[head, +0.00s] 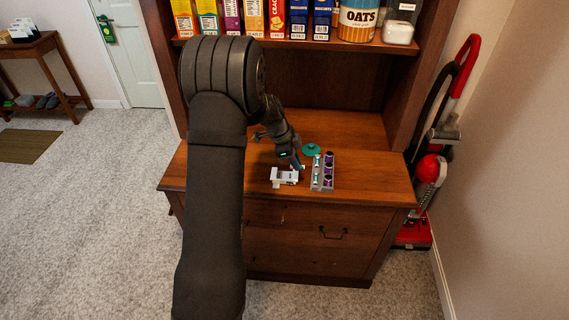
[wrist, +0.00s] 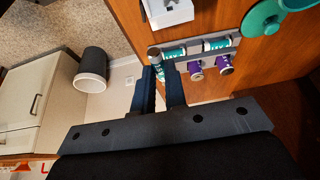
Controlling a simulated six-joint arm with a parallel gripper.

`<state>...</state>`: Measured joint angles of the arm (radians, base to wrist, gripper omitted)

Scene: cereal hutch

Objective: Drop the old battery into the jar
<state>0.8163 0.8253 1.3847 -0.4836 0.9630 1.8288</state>
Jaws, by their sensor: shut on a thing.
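My gripper (head: 299,166) is low over the counter, between a white device and a grey battery rack. In the wrist view its two dark fingers (wrist: 160,73) are shut on a small battery (wrist: 155,56), of which a greyish end shows at the fingertips. The grey rack (head: 315,186) holds teal-and-white batteries (wrist: 217,44) and purple ones (wrist: 195,70). The white device (head: 284,176) sits left of the rack; it also shows in the wrist view (wrist: 168,12). A round teal thing (head: 311,149), perhaps the jar or its lid, lies behind the rack.
The wooden counter (head: 370,185) is clear to the right of the rack. A shelf above holds cereal boxes (head: 254,18) and an oats canister (head: 358,20). The hutch's side panels bound the counter. A red vacuum cleaner (head: 430,170) stands at the right.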

